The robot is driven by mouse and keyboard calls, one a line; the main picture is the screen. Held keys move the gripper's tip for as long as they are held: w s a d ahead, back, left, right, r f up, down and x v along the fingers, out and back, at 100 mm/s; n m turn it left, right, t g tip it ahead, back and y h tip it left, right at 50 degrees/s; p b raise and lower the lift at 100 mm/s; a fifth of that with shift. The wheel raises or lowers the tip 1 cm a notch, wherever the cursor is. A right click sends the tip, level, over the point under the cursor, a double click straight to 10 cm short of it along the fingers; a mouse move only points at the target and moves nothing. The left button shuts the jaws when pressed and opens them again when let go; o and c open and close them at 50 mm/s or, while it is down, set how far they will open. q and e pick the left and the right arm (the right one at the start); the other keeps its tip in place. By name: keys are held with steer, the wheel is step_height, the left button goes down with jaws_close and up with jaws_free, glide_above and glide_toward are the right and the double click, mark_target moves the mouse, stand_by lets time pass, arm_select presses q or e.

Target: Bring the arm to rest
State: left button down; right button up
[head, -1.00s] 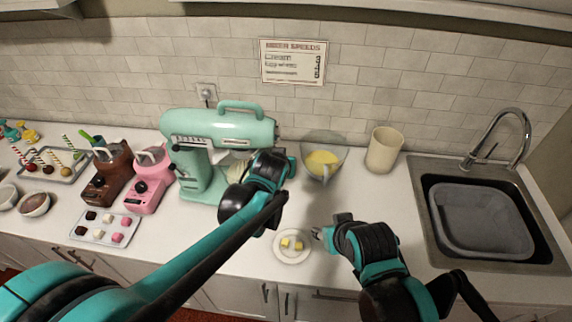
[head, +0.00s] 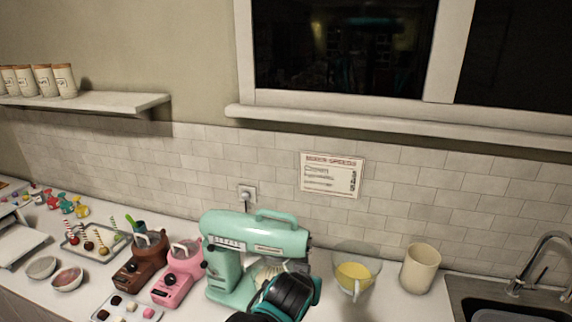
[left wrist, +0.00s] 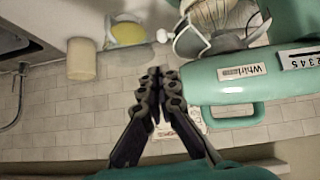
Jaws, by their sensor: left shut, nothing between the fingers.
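My left gripper (left wrist: 160,82) is shut and empty in the left wrist view, its dark fingers together in front of the tiled wall. In the head view only my left wrist shows at the bottom edge, in front of the mint stand mixer; its fingers are not clear there. The mixer (head: 258,236) stands on the counter, and its body (left wrist: 225,80) and wire whisk also show close by in the left wrist view. No contact between gripper and mixer shows. My right gripper is out of view.
A glass bowl with yellow mix (head: 355,276) and a cream canister (head: 419,268) stand right of the mixer. The sink (head: 510,300) is at far right. Brown (head: 141,258) and pink (head: 180,272) melting pots stand left.

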arm_select(q)
steer(key=s+a+f+n+y+b, duration=0.1)
steer(key=s+a+f+b, duration=0.2)
steer(key=s+a+f, duration=0.2)
steer(key=s+a+f+n+g+y+b, duration=0.1)
steer(key=s+a+f+b, duration=0.3)
steer(key=a+f, duration=0.3)
steer(key=s+a+f+n+g+y+b, duration=0.1)
steer(key=s+a+f+b, duration=0.3)
steer(key=a, duration=0.9)
steer(key=s+f, duration=0.2)
steer(key=s, duration=0.1)
